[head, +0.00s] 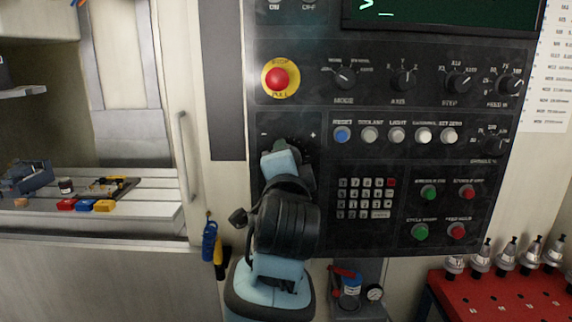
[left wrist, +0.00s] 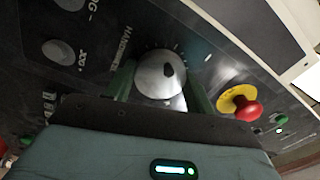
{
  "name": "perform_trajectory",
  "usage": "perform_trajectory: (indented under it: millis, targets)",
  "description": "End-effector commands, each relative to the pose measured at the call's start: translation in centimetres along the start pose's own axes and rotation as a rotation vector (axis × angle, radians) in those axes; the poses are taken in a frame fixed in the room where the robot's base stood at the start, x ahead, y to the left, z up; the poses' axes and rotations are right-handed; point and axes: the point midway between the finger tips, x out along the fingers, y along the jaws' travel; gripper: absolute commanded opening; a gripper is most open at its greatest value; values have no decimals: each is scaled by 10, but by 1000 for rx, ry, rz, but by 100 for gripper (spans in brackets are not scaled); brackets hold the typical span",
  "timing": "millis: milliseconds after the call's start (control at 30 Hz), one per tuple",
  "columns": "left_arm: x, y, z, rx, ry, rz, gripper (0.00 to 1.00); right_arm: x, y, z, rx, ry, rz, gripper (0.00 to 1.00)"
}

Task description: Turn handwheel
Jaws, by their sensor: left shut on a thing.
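The handwheel (left wrist: 158,78) is a round silver knob with a dark mark on its face, set in the black control panel (head: 330,235). In the left wrist view its label and tick marks show around it. My left gripper (left wrist: 158,92) has one greenish finger on each side of the knob and is shut on it. In the head view my left gripper (head: 284,158) is against the panel below the red stop button, between the minus and plus marks. It hides the handwheel there. My right gripper is in neither view.
The red stop button (head: 281,78) on its yellow ring is close above my left gripper. Selector knobs (head: 403,79), a row of push buttons (head: 397,135) and a keypad (head: 362,198) lie to the right. A door handle (head: 186,155) is left; a red tool rack (head: 505,300) stands lower right.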

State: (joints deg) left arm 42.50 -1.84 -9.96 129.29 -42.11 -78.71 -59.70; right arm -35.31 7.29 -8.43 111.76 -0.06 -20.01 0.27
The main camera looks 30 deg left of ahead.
Motion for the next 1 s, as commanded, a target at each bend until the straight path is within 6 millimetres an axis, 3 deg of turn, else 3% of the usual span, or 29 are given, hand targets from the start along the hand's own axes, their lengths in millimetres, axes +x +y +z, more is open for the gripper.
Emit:
perform_trajectory:
  millis: [500, 1000]
  targets:
    - [0, 0, 0, -404, -19, -3, 31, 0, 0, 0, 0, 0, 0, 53]
    - [0, -1, 0, -522, -25, -6, 31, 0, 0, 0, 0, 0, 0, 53]
